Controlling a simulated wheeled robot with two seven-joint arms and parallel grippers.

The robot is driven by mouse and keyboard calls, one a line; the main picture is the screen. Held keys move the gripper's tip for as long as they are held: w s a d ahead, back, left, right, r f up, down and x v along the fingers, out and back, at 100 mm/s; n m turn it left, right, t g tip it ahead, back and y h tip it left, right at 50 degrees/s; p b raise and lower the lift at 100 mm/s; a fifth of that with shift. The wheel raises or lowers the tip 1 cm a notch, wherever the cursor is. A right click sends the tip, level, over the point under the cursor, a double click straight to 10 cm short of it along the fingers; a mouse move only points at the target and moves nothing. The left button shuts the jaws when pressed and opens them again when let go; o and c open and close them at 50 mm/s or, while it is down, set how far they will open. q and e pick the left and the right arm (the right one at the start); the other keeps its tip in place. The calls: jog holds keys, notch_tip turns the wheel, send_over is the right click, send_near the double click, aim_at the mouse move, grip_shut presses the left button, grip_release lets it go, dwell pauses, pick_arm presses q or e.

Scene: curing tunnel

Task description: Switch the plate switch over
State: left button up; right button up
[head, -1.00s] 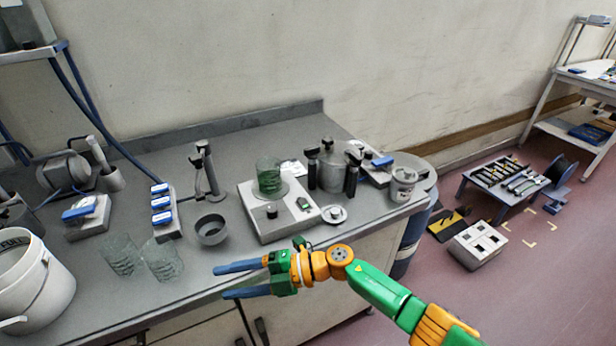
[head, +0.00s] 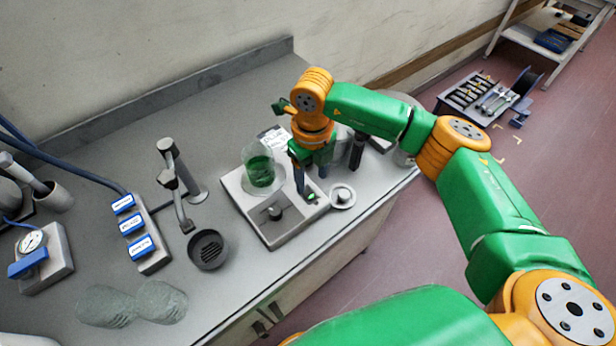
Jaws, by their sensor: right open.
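The plate switch (head: 311,197) is a small dark rocker with a green patch, on the right part of the top of the grey hot plate (head: 262,232). Its tilt is too small to tell. I cannot tell whether a fingertip touches the switch. A glass beaker (head: 260,170) with green liquid stands on the plate's round top, left of the fingers. A dark knob (head: 274,212) is on the plate's front. My left gripper is out of view.
A small round dish (head: 342,196) lies close right of the plate. A dark bowl (head: 208,249), a stand (head: 180,180) and a blue-labelled block (head: 146,240) are to the left. The bench between bowl and plate is clear.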

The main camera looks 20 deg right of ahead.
aim_at(311, 197)
jog(key=f, duration=0.2)
jog(key=f+p, duration=0.1)
jog(key=f, duration=0.1)
jog(key=shift+s+f, duration=0.1)
jog(key=shift+s, duration=0.3)
jog(key=shift+w+f, duration=0.2)
jog(key=shift+f, duration=0.2)
grip_shut()
jog(key=g+b, duration=0.1)
jog(key=b, duration=0.2)
jog(key=g+b, duration=0.1)
jog(key=b, duration=0.2)
jog(key=shift+w+a+f+h, duration=0.15)
jog(key=shift+w+f+h, duration=0.15)
jog(key=shift+f+h, duration=0.1)
jog(key=shift+r+g+b, duration=0.3)
jog(key=shift+r+b, duration=0.05)
jog(key=shift+b, duration=0.3)
jog(key=shift+r, duration=0.25)
grip_release()
